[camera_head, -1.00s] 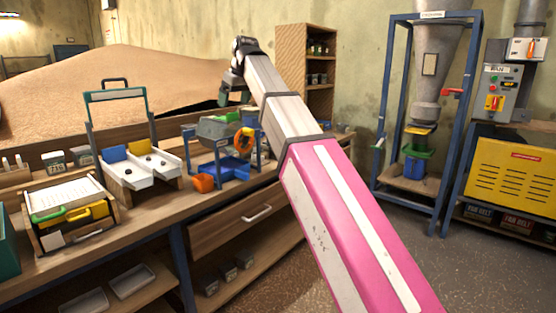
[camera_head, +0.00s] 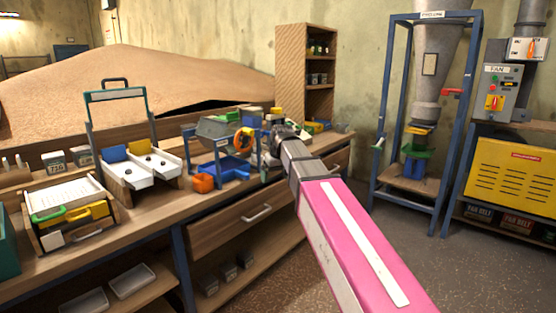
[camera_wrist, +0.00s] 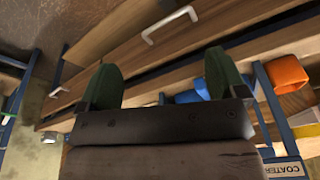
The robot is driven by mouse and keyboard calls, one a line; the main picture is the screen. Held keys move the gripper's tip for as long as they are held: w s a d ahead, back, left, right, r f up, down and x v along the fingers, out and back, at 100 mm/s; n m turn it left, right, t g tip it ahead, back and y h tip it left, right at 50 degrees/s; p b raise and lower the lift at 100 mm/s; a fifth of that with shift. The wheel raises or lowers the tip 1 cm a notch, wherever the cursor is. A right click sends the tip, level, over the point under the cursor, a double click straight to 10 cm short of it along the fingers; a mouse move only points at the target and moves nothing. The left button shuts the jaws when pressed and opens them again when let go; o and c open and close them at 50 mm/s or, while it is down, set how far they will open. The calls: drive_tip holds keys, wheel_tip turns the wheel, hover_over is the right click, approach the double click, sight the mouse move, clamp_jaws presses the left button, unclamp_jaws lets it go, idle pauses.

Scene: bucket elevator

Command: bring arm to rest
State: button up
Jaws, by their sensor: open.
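My gripper shows in the wrist view (camera_wrist: 160,80), with its two green fingers wide apart and nothing between them. Beyond the fingers are the wooden bench front and a drawer with a pale handle (camera_wrist: 170,24). In the head view my pink and white arm reaches from the lower right toward the bench. Its far end is low beside the small blue-framed machine (camera_head: 218,140), and the fingers are hidden there.
The bench holds a white two-channel tray unit (camera_head: 142,170) and a box with green and yellow scoops (camera_head: 70,212). A wooden shelf (camera_head: 307,75) stands behind. A blue-framed hopper stand (camera_head: 378,150) and yellow fan unit (camera_head: 515,170) stand right. Open floor lies between bench and stand.

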drive_tip(key=s+d+f+m, duration=0.1)
drive_tip(key=s+d+f, duration=0.5)
drive_tip(key=f, duration=0.4)
drive_tip(key=s+d+f+m+g+h, duration=0.1)
drive_tip(key=s+d+f+m, duration=0.1)
drive_tip(key=s+d+f, duration=0.4)
drive_tip(key=s+d+f+m+g, duration=0.1)
drive_tip(key=s+d+f, duration=0.5)
drive_tip(key=f, duration=0.9)
drive_tip(key=shift+s+d+f+m+h, duration=0.3)
drive_tip(key=shift+d+m, duration=0.4)
drive_tip(key=shift+d, duration=0.25)
